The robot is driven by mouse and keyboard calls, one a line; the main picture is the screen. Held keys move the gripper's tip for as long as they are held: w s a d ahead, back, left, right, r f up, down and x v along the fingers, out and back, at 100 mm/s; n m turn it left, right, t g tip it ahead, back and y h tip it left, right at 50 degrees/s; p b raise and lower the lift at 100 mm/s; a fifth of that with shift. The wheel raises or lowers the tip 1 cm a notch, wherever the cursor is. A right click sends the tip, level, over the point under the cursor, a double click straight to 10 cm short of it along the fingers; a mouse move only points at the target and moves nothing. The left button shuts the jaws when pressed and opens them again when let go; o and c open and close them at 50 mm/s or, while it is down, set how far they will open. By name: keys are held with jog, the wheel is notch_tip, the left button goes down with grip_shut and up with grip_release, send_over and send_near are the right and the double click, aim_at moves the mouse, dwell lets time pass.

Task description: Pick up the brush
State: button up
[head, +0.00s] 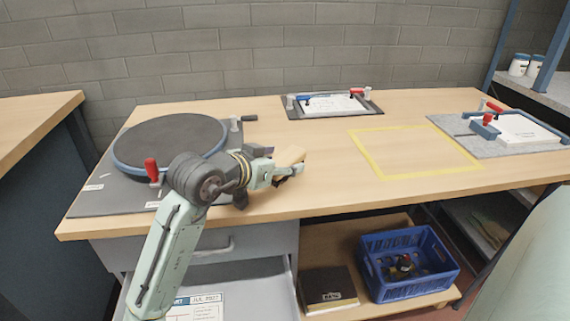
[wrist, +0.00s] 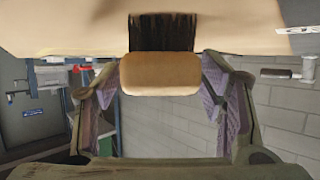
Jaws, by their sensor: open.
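The brush, with a tan wooden block (wrist: 160,75) and dark bristles, is in the middle of the wrist view, its bristles against the pale worktop. In the head view its tan block (head: 290,156) shows at the end of my arm, partly hidden by the gripper. My gripper (head: 284,170) is low over the worktop, in front of the round turntable's right side. In the wrist view my gripper (wrist: 160,80) is open, with one finger on each side of the block. A narrow gap seems to remain at each side.
A dark round turntable (head: 170,140) with a red-handled clamp stands left. A clamped board (head: 332,104) is at the back, another fixture (head: 510,132) at the right. A yellow taped square (head: 412,172) is clear. Below are an open drawer (head: 235,290) and a blue crate (head: 408,285).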

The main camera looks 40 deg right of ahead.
jog(key=c, duration=1.4)
